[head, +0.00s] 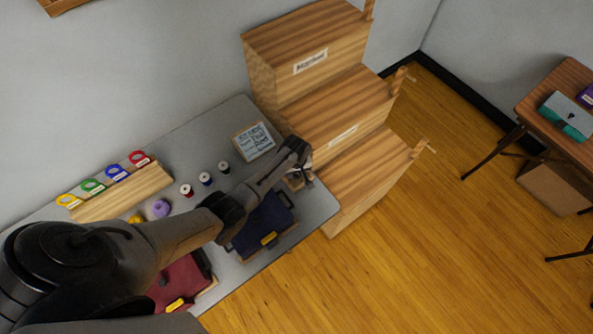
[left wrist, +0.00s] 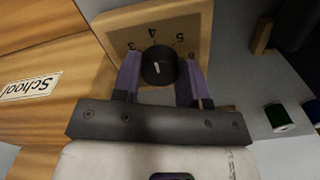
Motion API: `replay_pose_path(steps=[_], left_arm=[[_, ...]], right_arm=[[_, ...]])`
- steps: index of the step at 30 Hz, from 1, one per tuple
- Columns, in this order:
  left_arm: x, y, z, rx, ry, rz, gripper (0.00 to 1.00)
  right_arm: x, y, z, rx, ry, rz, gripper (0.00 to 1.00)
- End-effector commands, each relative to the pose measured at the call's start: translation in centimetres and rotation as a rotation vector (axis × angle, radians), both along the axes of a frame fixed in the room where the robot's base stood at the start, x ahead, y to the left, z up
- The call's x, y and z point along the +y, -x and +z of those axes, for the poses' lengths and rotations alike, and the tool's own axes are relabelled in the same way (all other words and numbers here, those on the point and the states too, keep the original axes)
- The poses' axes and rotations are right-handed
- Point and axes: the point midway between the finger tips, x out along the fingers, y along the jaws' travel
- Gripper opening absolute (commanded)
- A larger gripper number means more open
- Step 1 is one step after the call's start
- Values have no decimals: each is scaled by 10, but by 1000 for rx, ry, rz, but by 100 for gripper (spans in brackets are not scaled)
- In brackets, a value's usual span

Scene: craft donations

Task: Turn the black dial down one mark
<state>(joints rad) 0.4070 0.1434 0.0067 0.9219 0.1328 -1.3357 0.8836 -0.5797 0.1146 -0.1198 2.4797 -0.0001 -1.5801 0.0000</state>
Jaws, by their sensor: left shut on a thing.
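The black dial (left wrist: 158,67) sits on a wooden plate (left wrist: 115,28) with the printed marks 3, 4 and 5 showing along its far side. A white line on the dial's face runs nearly straight up in the left wrist view, seemingly toward the 4. My left gripper (left wrist: 160,62) is shut on the dial, one finger on each side of it. In the head view my left gripper (head: 299,174) is at the table's right end, beside the wooden steps, and hides most of the dial's plate. My right gripper is not in view.
Stepped wooden boxes (head: 305,50) stand close to the right of the grey table (head: 317,205). A framed card (head: 253,142) and several thread spools (head: 205,179) are behind my left arm. A dark blue folded thing (head: 263,225) lies in front. Tape rolls (head: 115,172) are at left.

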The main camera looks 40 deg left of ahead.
Motion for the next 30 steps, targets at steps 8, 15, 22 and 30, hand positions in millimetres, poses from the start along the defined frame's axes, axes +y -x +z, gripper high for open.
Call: replay_pose_path(steps=[8,15,22,30], left_arm=[[0,0,3,1,2,94,16],[0,0,3,2,2,285,16],[-1,0,2,1,2,477,16],[0,0,1,0,0,654,16]], right_arm=[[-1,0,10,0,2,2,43],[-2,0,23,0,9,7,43],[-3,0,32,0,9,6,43],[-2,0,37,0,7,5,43]])
